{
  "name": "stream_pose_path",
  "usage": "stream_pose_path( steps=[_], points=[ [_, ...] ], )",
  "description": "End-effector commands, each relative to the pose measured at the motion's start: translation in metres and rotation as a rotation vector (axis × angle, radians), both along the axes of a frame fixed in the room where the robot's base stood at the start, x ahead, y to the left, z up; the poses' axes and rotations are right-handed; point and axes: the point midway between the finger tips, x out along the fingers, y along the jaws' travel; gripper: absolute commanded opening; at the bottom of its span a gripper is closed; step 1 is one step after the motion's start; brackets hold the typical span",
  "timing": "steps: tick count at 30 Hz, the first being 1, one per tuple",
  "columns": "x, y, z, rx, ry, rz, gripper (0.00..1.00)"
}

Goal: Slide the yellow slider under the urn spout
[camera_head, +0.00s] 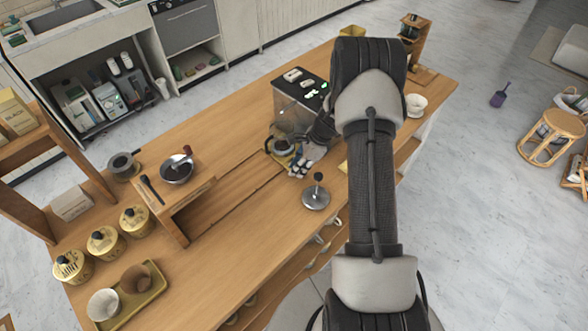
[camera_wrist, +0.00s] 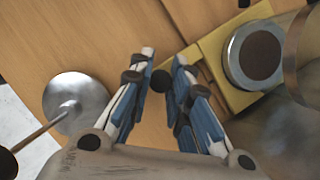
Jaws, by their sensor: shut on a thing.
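The yellow slider (camera_head: 284,160) sits on the wooden cart top in front of the urn (camera_head: 293,103), a boxy unit with a black top. In the wrist view the slider is a yellow plate (camera_wrist: 213,62) bearing a round metal-rimmed vessel (camera_wrist: 259,55). A glass carafe (camera_head: 281,141) shows above the slider in the head view. My gripper (camera_head: 299,168) is at the slider's near side. In the wrist view its blue fingers (camera_wrist: 162,68) are closed about the slider's dark round knob (camera_wrist: 161,81). The spout is hidden by the urn's side and my arm.
A metal tamper-like tool (camera_head: 316,197) with an upright handle stands close to my gripper and shows in the wrist view (camera_wrist: 77,100). A wooden stand (camera_head: 177,196) and yellow canisters (camera_head: 104,241) are at left. A white cup (camera_head: 415,105) stands at right.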

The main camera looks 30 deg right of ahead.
Motion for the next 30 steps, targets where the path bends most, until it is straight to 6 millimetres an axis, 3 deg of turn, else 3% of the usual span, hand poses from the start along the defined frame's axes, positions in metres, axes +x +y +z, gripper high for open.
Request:
stream_pose_path(
  steps=[14,15,24,30],
  points=[
    [0.0016,-0.0040,0.0001,-0.004,-0.003,-0.002,0.00],
    [0.0017,-0.0041,0.0002,-0.005,-0.003,-0.002,0.18],
    [0.0012,-0.0027,0.0001,-0.002,-0.002,-0.002,0.38],
    [0.0008,-0.0018,0.0000,0.000,0.000,-0.001,0.38]
  ],
)
